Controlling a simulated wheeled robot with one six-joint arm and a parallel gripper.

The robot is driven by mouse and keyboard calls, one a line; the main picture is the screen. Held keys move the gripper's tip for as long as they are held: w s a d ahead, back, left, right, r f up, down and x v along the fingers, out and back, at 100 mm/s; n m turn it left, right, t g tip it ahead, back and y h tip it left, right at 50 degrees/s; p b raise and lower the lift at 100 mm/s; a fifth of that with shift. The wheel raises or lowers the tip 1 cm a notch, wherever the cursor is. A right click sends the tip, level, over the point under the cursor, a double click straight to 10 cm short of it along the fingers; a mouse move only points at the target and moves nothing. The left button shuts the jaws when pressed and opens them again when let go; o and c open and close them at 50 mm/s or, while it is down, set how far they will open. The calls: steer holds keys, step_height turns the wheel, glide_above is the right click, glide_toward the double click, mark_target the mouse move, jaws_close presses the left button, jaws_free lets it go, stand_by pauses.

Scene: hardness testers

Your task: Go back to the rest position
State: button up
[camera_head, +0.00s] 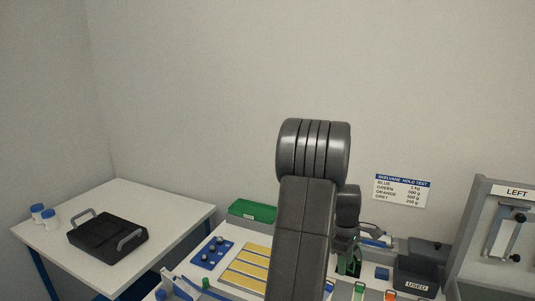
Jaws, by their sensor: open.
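My arm rises through the middle of the camera_head view, its dark grey elbow at the top and a thick link running down to the bottom edge. My gripper (347,258) points down just right of that link, partly hidden behind it. It is open, and I see nothing held in it. Its fingertips are low over the cluttered table and hard to make out against green and dark items.
A white side table (165,207) at left bears a black tray with grey handles (107,234) and white jars with blue lids (43,214). A green box (251,211), yellow strips (247,267), a dark "USED" bin (418,270) and a "LEFT" panel (484,242) surround my arm.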

steer(key=shift+s+a+m, duration=0.3)
steer(key=shift+s+m, duration=0.3)
steer(key=shift+s, duration=0.05)
steer(key=shift+s+a+m, duration=0.3)
steer(key=shift+s+m, duration=0.3)
steer(key=shift+s, duration=0.05)
steer(key=shift+f, duration=0.1)
